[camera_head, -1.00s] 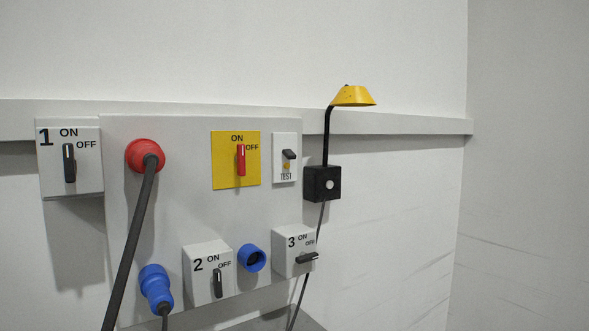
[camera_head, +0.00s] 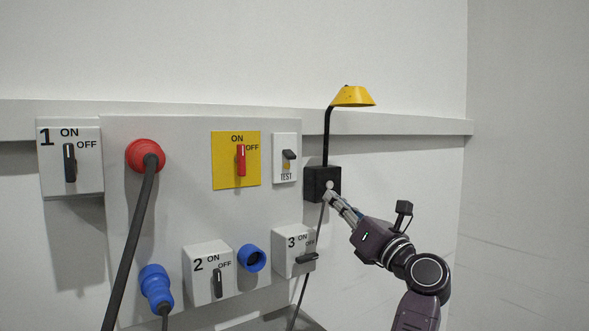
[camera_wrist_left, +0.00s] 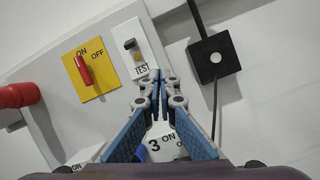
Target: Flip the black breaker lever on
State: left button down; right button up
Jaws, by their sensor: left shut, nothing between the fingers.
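The small white breaker panel marked TEST (camera_head: 284,173) carries a short black lever (camera_head: 289,154) above a yellow button. The black lever (camera_wrist_left: 130,44) also shows in the wrist view, ahead of and slightly left of the fingers. My left gripper (camera_head: 330,192) is shut and empty. In the head view its fingertips overlap the black lamp box, right of and below the lever. In the wrist view its closed tips (camera_wrist_left: 165,78) lie just below the TEST label, apart from the lever. My right gripper is not in view.
A black box (camera_head: 315,185) with a yellow lamp (camera_head: 353,96) stands right of the breaker. A red switch (camera_head: 241,160) on yellow is to its left. Rotary switches 1 (camera_head: 69,163), 2 (camera_head: 218,283) and 3 (camera_head: 307,258) surround it. A thick cable (camera_head: 130,245) hangs at left.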

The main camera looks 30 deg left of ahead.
aim_at(287, 164)
pick_arm(q)
jog(key=s+a+r+n+g+h, duration=0.1)
jog(key=s+r+n+g, duration=0.1)
jog(key=s+r+n, duration=0.2)
jog(key=shift+a+r+n+h, duration=0.2)
jog(key=shift+r+n+h, duration=0.1)
jog(key=shift+r+n, duration=0.25)
jog(key=shift+w+a, duration=0.1)
jog(key=p+x, duration=0.3)
jog(key=x, duration=0.6)
jog(key=shift+r, duration=0.15)
jog(key=shift+w+a, duration=0.1)
jog(key=shift+a, duration=0.3)
